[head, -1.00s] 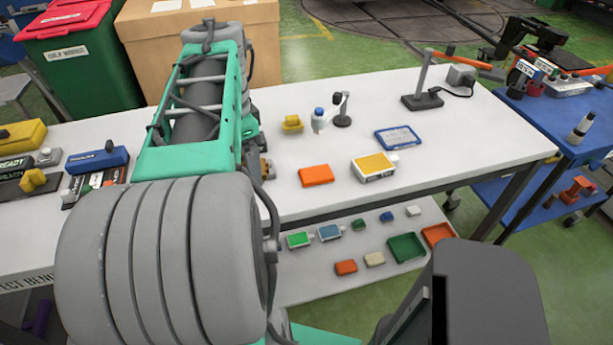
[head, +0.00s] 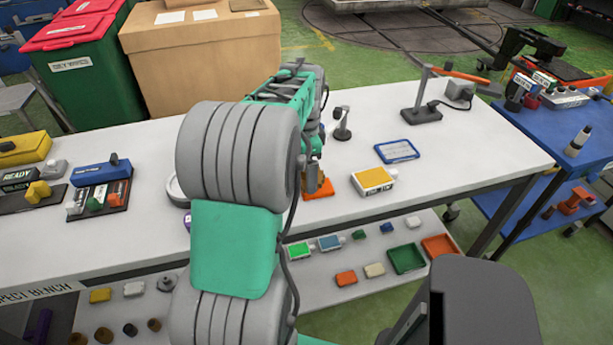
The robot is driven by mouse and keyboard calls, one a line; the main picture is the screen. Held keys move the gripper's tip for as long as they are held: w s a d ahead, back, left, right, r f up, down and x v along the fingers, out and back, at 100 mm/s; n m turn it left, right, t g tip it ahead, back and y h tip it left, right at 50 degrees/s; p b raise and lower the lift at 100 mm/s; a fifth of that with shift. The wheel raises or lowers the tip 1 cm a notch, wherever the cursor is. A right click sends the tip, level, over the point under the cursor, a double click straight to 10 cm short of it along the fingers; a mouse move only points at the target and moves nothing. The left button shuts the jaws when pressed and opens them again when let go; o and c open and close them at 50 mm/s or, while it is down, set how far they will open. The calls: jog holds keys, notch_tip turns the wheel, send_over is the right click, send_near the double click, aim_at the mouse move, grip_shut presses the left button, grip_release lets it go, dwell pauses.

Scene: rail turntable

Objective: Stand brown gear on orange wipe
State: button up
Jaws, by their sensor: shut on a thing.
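The orange wipe (head: 326,188) lies flat on the white bench, its left part covered by my arm and gripper. My gripper (head: 312,176) is at the wipe's left side, seen small and mostly hidden behind my grey and teal arm. It is shut on a small brownish thing, which I take to be the brown gear (head: 311,185). The gear is low, close over or at the wipe; I cannot tell whether it touches. Its tilt cannot be made out.
A yellow-topped box (head: 373,181) lies just right of the wipe, with a blue-framed card (head: 397,151) behind it. A small dark stand (head: 342,124) and a taller post (head: 421,105) stand farther back. A blue block (head: 101,172) is at left.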

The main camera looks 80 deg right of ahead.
jog(key=shift+d+f, duration=0.2)
jog(key=shift+f, duration=1.65)
jog(key=o, duration=1.8)
notch_tip(320, 180, up, 12)
jog(key=shift+r, duration=0.1)
jog(key=w+a+n+t+h, duration=0.1)
jog(key=w+a+n, duration=1.2)
jog(key=w+a, duration=0.75)
jog(key=w+a+f+n, duration=0.1)
jog(key=a+f+n, duration=0.1)
jog(key=a+n, duration=0.3)
jog(key=w+a+f+n+t, duration=0.1)
jog(key=a+n, duration=0.5)
jog(key=a, duration=0.7)
jog(key=w+a+f+n+t+y, duration=0.1)
jog(key=a+f+n, duration=0.2)
jog(key=a+n, duration=0.3)
jog(key=a, duration=0.3)
jog(key=shift+w+f, duration=0.25)
jog(key=shift+f, duration=0.15)
